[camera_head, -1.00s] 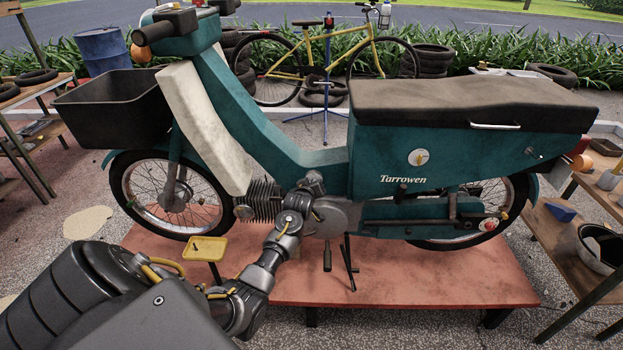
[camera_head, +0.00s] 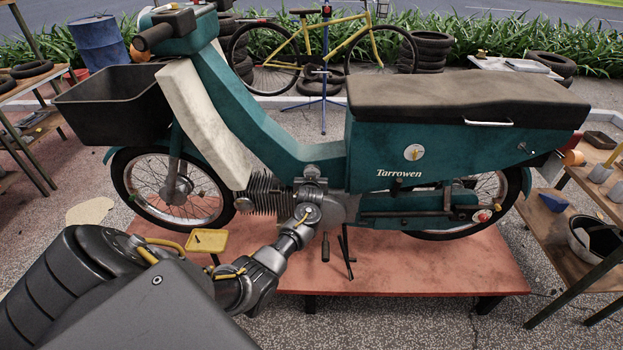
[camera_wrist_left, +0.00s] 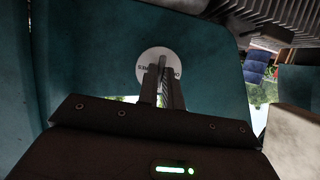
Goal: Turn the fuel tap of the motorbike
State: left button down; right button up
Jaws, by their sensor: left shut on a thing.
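The teal motorbike (camera_head: 270,120) stands on a low red platform. In the left wrist view a white round plate with dark letters (camera_wrist_left: 147,59) sits on a teal surface. My left gripper (camera_wrist_left: 161,74) is in front of it, its fingers close together on the thin lever of the fuel tap, which they mostly hide. In the head view my left arm reaches up to the engine, and the gripper and tap are hidden. My right gripper is not in view.
The red platform (camera_head: 420,270) lies below the bike. A yellow tray (camera_head: 207,241) stands beside my left forearm. Engine fins (camera_head: 268,195) are close to the arm. A yellow bicycle (camera_head: 330,45) stands behind.

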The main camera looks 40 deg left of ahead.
pick_arm(q)
jog(key=shift+r, duration=0.15)
jog(key=c, duration=1.6)
grip_release()
jog(key=shift+w, duration=0.1)
jog(key=shift+o, duration=0.2)
jog(key=v, duration=1)
jog(key=shift+s+d+p, duration=0.2)
jog(key=shift+s+p, duration=0.1)
jog(key=shift+p, duration=0.05)
